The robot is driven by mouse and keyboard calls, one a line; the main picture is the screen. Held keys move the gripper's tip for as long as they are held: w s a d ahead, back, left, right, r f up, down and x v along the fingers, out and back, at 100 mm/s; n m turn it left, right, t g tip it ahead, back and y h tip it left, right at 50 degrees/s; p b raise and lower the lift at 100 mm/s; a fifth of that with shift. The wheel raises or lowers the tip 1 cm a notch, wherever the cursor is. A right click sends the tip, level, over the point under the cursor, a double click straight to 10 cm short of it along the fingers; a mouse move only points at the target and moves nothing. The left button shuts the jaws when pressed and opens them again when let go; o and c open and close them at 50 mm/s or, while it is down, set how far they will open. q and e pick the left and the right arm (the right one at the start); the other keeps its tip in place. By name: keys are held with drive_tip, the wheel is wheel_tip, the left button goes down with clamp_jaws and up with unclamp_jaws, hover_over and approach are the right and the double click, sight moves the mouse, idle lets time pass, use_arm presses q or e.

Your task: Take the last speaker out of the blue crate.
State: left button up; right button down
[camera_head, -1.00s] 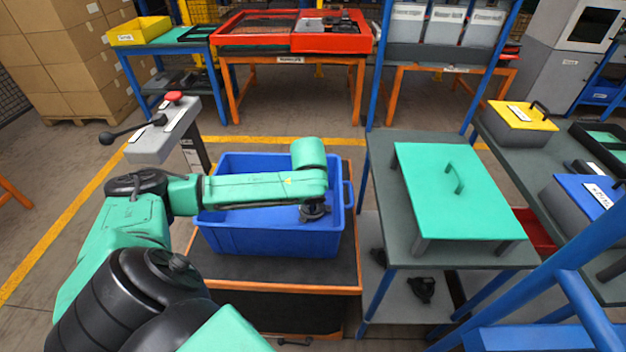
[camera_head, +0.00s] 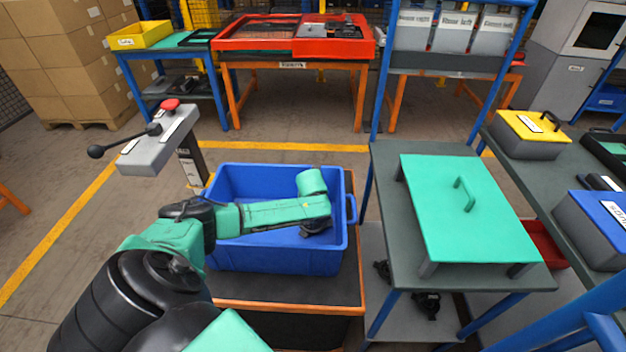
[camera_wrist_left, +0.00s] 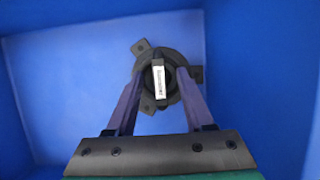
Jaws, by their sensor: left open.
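The blue crate (camera_head: 275,258) stands on a dark-topped, orange-edged platform, and my left arm reaches into it from the left. In the left wrist view, the speaker (camera_wrist_left: 145,54) is a round black part with tabs around its rim and a white label on a bar across its middle. It lies on the crate's blue floor (camera_wrist_left: 235,120), and I see no other speaker there. My left gripper (camera_wrist_left: 161,72) is open, with its two fingers on either side of the speaker's middle bar. I cannot tell whether they touch it. My right gripper is out of view.
Right of the crate is a grey table (camera_head: 392,215) with a green handled cover (camera_head: 440,200). A grey control post with a red button (camera_head: 169,105) stands behind left. A red tray (camera_head: 262,42) sits on the rear bench.

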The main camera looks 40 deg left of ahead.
use_arm(q)
drive_tip(key=shift+w+f, duration=0.15)
drive_tip(key=shift+f, duration=0.1)
clamp_jaws()
drive_tip(key=shift+a+r, duration=0.1)
idle(1.2)
